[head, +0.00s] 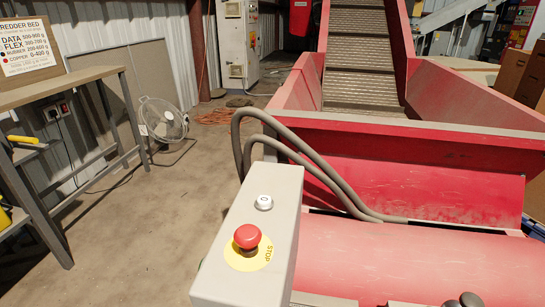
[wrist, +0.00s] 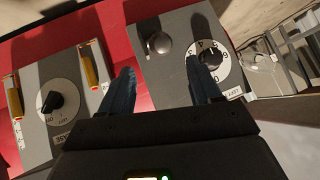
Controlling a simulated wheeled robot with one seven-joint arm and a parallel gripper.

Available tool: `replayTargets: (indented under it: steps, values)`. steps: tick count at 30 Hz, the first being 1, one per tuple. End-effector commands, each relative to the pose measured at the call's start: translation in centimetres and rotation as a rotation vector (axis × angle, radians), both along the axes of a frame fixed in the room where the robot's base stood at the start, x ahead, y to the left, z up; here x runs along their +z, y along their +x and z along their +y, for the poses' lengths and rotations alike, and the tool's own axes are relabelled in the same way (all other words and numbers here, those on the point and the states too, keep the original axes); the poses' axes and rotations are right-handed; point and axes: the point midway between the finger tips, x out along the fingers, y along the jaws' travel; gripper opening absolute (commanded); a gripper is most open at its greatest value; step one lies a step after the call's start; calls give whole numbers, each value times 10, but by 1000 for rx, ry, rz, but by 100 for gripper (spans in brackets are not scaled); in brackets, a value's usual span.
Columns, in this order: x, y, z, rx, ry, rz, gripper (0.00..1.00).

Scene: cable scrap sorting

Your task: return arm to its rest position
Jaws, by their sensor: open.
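My gripper (wrist: 159,65) shows only in the wrist view. Its two dark blue fingers are apart, with nothing held between them. Beyond the fingers is a grey control panel with a round silver knob (wrist: 158,43) and a white numbered dial (wrist: 222,66). The right finger covers part of the dial. To the left is a second grey panel with a black rotary switch (wrist: 52,103) between yellow-handled parts (wrist: 88,66). I cannot tell whether the fingers touch the panel. My arm is not seen in the head view.
The head view shows a grey box with a red stop button (head: 247,237), thick grey hoses (head: 325,172), and a red machine (head: 400,180) with a conveyor (head: 360,60). A workbench (head: 60,92) and a fan (head: 163,120) stand left. The floor between is mostly clear.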

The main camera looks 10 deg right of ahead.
Motion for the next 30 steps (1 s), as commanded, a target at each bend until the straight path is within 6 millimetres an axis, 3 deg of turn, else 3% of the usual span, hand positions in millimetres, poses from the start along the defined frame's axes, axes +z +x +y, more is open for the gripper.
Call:
replayTargets:
  steps: [5, 11, 17, 21, 24, 30]
  values:
    - [23, -48, -15, 23, -47, -53, 63]
    - [81, -117, -23, 63, -112, -149, 63]
    - [157, -177, -19, 95, -164, -245, 63]
    - [218, -212, -13, 110, -196, -310, 63]
    - [263, -230, -7, 115, -216, -354, 63]
    - [333, -252, 0, 115, -244, -420, 63]
